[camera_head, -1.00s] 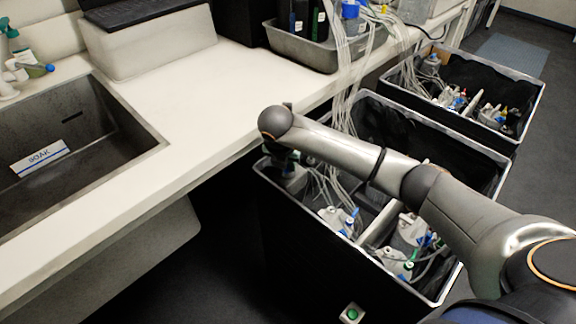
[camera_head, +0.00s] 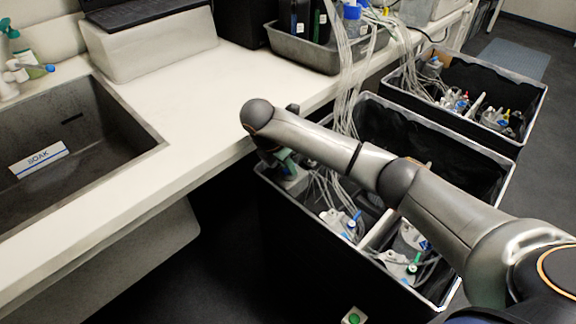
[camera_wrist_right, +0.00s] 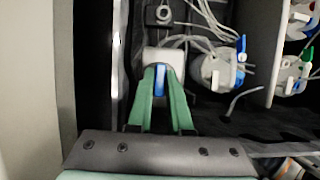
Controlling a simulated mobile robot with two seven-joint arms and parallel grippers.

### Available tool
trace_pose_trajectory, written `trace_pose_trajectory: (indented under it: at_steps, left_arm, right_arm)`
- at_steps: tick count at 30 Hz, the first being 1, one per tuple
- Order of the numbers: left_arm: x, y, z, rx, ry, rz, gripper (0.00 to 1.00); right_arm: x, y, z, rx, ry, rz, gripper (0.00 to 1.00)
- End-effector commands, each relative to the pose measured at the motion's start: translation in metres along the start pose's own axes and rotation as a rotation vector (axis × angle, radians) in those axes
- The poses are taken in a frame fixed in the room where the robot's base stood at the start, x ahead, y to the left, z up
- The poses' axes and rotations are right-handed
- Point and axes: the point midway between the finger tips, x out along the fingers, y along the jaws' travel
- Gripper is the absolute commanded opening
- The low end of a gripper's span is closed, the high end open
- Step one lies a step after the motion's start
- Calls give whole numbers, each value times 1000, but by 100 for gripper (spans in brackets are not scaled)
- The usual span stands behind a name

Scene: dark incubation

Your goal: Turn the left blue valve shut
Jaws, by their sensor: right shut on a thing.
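The left blue valve (camera_wrist_right: 160,80) shows in the right wrist view as a blue handle on a pale cap at the left end of the black crate. My right gripper (camera_wrist_right: 160,72) has its two green fingers on either side of this handle and is shut on it. The handle points lengthwise between the fingers. In the head view my right gripper (camera_head: 286,162) reaches down at the crate's near left corner, and my wrist hides the handle. The pale cap (camera_head: 295,181) shows partly below it. My left gripper is not in view.
A second blue valve (camera_wrist_right: 241,48) sits to the right on another pale cap. A green valve (camera_head: 412,269) is beyond a divider (camera_head: 380,230). Tubes (camera_head: 345,90) hang from the grey tray (camera_head: 330,55) into the crate. The counter edge (camera_head: 215,165) runs close left of my arm.

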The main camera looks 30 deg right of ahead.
Motion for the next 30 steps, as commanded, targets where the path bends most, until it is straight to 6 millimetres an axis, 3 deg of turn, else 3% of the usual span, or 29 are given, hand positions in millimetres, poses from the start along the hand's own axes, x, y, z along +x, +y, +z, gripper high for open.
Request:
trace_pose_trajectory:
  at_steps: [9, 10, 18, 30]
  left_arm:
    - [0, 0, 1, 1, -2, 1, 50]
    - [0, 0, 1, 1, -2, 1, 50]
    - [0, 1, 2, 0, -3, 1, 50]
    - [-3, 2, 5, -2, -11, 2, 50]
  right_arm:
    - [0, 0, 0, 2, 0, -1, 0]
    - [0, 0, 0, 2, 0, -1, 19]
    - [0, 0, 0, 2, 0, 1, 48]
    - [-2, 1, 1, -62, 0, 33, 48]
